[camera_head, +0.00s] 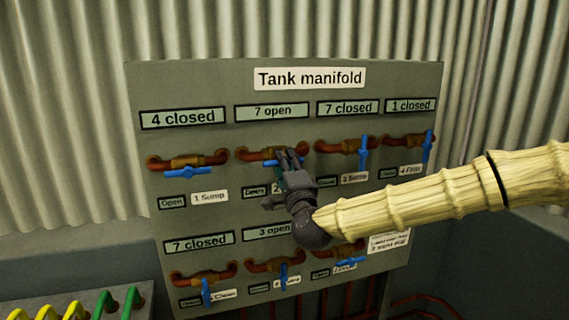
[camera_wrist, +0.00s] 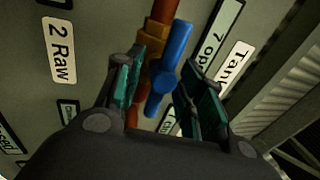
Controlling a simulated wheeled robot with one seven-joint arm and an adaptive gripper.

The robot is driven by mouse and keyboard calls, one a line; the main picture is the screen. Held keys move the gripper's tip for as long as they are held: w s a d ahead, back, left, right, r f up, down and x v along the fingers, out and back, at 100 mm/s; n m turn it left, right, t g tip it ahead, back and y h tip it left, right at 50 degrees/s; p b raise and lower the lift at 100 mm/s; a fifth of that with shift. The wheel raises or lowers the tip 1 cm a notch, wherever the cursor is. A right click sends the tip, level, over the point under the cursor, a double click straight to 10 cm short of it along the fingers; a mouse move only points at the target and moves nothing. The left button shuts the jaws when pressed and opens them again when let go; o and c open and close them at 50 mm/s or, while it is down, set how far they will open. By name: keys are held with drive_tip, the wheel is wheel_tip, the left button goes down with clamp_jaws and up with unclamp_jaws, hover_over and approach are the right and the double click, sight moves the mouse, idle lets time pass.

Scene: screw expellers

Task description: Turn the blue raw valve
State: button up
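The blue raw valve handle (camera_wrist: 168,70) is in the wrist view, on a brass body in a copper pipe, running nearly along the pipe. The label "2 Raw" (camera_wrist: 59,50) is to its left. In the head view the brass valve body (camera_head: 258,155) is in the upper row under a "7 open" display (camera_head: 272,111); its handle is mostly hidden behind my gripper. My gripper (camera_head: 286,158) is at this valve. In the wrist view its fingers (camera_wrist: 163,88) are apart, one on each side of the handle, with gaps showing. Contact cannot be told.
The Tank manifold panel (camera_head: 229,215) holds several other blue-handled valves in two rows. The Sump valve (camera_head: 186,172) is to the left and the Settle valve (camera_head: 362,152) to the right. Green and yellow levers (camera_head: 132,301) stand at lower left. A corrugated wall is behind.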

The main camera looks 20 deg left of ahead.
drive_tip(key=v, duration=1.1)
drive_tip(key=shift+s, duration=0.15)
drive_tip(key=s+d+b, duration=0.1)
drive_tip(key=s+d, duration=0.3)
drive_tip(key=s, duration=0.2)
drive_tip(key=shift+s+d, duration=0.25)
drive_tip(key=shift+s, duration=0.05)
